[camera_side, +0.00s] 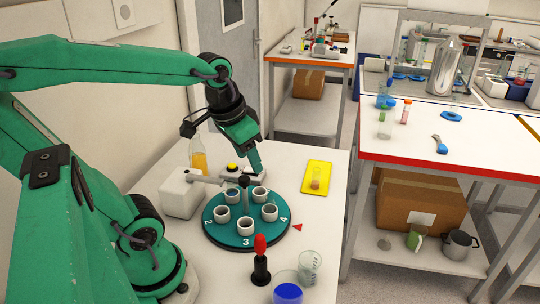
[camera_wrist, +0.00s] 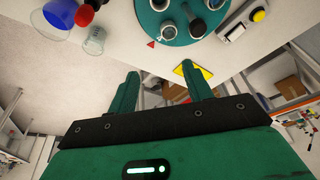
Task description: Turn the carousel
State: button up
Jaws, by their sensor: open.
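The carousel (camera_side: 233,235) is a round teal disc on the white table, with white numbers on its rim and several white cups standing on it. The numbers 2, 3 and 4 face the side camera. A red triangle marker (camera_side: 297,227) lies on the table just right of the rim. The carousel (camera_wrist: 184,40) also shows at the top of the wrist view, with the red marker (camera_wrist: 151,44) beside it. My gripper (camera_side: 257,165) is above the back right of the carousel. In the wrist view my gripper (camera_wrist: 160,85) has its fingers apart with nothing between them.
A white box with a yellow button (camera_side: 232,167) stands behind the carousel, near an orange-filled bottle (camera_side: 198,158). A yellow mat (camera_side: 316,178) holds a small jar.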

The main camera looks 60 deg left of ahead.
aim_at(244, 177)
jog(key=w+a+f+g, duration=0.1)
jog(key=a, duration=0.1)
jog(key=a+f+g, duration=0.1)
jog(key=a, duration=0.2)
jog(key=w+a+f+n+g, duration=0.1)
jog(key=a+f, duration=0.1)
jog(key=a, duration=0.1)
jog(key=shift+w+a+g+h, duration=0.2)
jog(key=shift+w+g+h, duration=0.1)
jog(key=shift+w, duration=0.05)
jog(key=shift+f, duration=3.9)
grip_shut()
